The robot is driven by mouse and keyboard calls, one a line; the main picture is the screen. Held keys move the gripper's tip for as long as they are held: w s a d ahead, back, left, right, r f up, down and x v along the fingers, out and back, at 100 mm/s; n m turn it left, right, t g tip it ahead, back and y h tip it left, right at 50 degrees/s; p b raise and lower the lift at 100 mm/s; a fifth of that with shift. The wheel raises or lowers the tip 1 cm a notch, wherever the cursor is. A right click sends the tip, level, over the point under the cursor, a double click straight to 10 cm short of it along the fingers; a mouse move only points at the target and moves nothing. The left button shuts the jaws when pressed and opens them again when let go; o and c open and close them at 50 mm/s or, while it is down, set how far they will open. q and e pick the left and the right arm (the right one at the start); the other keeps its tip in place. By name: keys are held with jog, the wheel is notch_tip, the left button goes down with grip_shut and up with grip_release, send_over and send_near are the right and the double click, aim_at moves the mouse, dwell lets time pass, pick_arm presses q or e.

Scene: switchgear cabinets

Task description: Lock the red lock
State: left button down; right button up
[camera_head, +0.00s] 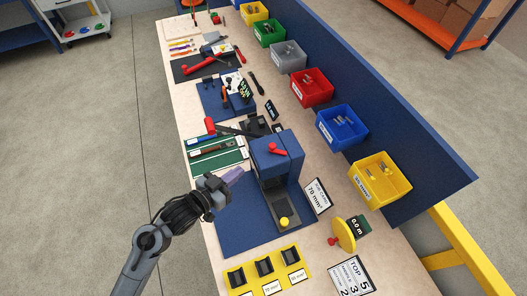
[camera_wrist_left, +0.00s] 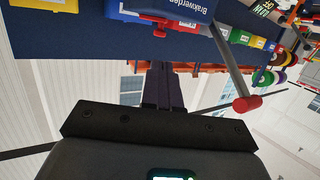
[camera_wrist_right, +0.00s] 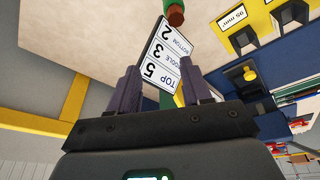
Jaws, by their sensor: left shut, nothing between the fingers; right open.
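A red part that looks like the red lock (camera_head: 278,149) sits on the top of a blue machine (camera_head: 272,170) in the head view. A red piece on the blue machine, likely the same part, shows at the top of the left wrist view (camera_wrist_left: 165,20). My left gripper (camera_head: 237,175) is shut and empty, left of the machine and apart from the red part. Its closed fingers also show in the left wrist view (camera_wrist_left: 165,82). My right gripper (camera_wrist_right: 160,68) is open and empty in its wrist view, in front of a number card (camera_wrist_right: 162,58). It is outside the head view.
A grey lever with a red end (camera_head: 210,126) sticks out left of the machine. A yellow knob (camera_head: 284,221) is at the machine's front. A yellow disc (camera_head: 344,235) stands to the right. Colored bins (camera_head: 343,126) line the far side. Black blocks on a yellow plate (camera_head: 265,268) lie in front.

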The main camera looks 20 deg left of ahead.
pick_arm(q)
jog(key=p, duration=0.2)
send_near(270, 148)
jog(key=x, duration=0.5)
jog(key=shift+w+d+r, duration=0.1)
jog(key=shift+w, duration=0.05)
jog(key=shift+w+d+f, duration=0.2)
jog(key=shift+w+f, duration=0.05)
jog(key=shift+w, duration=0.4)
